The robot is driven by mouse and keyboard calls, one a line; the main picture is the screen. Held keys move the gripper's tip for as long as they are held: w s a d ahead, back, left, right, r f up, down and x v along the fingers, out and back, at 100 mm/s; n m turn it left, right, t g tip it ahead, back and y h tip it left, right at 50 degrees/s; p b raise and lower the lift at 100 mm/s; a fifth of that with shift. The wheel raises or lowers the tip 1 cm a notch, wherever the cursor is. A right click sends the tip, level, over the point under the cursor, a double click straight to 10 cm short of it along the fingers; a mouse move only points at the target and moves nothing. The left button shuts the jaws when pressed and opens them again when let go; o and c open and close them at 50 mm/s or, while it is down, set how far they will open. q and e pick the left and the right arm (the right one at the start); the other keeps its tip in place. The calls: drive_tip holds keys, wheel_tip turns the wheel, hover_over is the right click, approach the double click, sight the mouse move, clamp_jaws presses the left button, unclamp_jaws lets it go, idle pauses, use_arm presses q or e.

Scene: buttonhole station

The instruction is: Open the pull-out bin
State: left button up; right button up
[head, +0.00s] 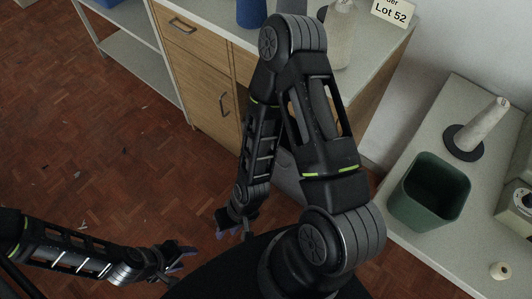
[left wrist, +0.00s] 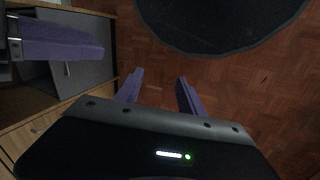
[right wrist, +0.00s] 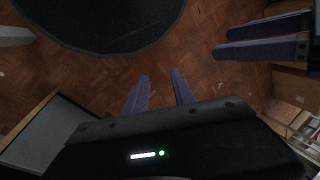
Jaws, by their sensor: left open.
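A grey bin (head: 288,182) at the cabinet shows in the head view only in part, behind my right arm. In the left wrist view a grey panel (left wrist: 88,72), apparently the bin, has a small light handle. I cannot tell how far out it stands. My right gripper (head: 235,230) is in front of the cabinet, low over the floor; its fingers (right wrist: 160,84) are apart with nothing between them. My left gripper (head: 178,262) is lower left, away from the cabinet, open and empty; its fingers (left wrist: 160,84) also show in the left wrist view.
The wooden cabinet (head: 187,50) has a drawer and door with dark handles. A shelf unit (head: 140,45) stands to its left. A green container (head: 430,192) and a cone on a dark base (head: 478,130) are on the right bench. The brick-coloured floor (head: 90,150) is mostly clear.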

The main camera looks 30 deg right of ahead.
use_arm(q)
drive_tip(key=shift+o, duration=0.8)
wheel_tip(320, 180, down, 6)
drive_tip(key=b, duration=0.5)
drive_tip(key=shift+w+a+f+b, duration=0.15)
drive_tip(key=shift+b, duration=0.25)
use_arm(e)
drive_tip(key=w+d+f+n+b, duration=0.2)
drive_tip(key=w+d+f+b, duration=0.25)
drive_tip(key=w+b, duration=0.35)
drive_tip(key=w+d+f+n+b, duration=0.2)
drive_tip(key=w+d+f+b, duration=0.2)
drive_tip(key=w+f+b, duration=0.3)
use_arm(q)
wheel_tip(320, 180, down, 26)
drive_tip(key=w+a+b, duration=0.1)
drive_tip(key=w+b, duration=0.1)
drive_tip(key=b, duration=0.9)
drive_tip(key=shift+a+t, duration=0.25)
drive_tip(key=shift+t, duration=0.05)
use_arm(e)
drive_tip(key=w+d+r+h, duration=0.2)
drive_tip(key=w+d+h, duration=0.1)
drive_tip(key=d, duration=0.6)
drive_tip(key=w+d+r+n+h, duration=0.1)
drive_tip(key=w+d+r+h, duration=0.1)
drive_tip(key=d, duration=0.8)
drive_tip(key=shift+w+r+h, duration=0.2)
drive_tip(key=shift+w+h, duration=0.5)
drive_tip(key=shift+w, duration=0.05)
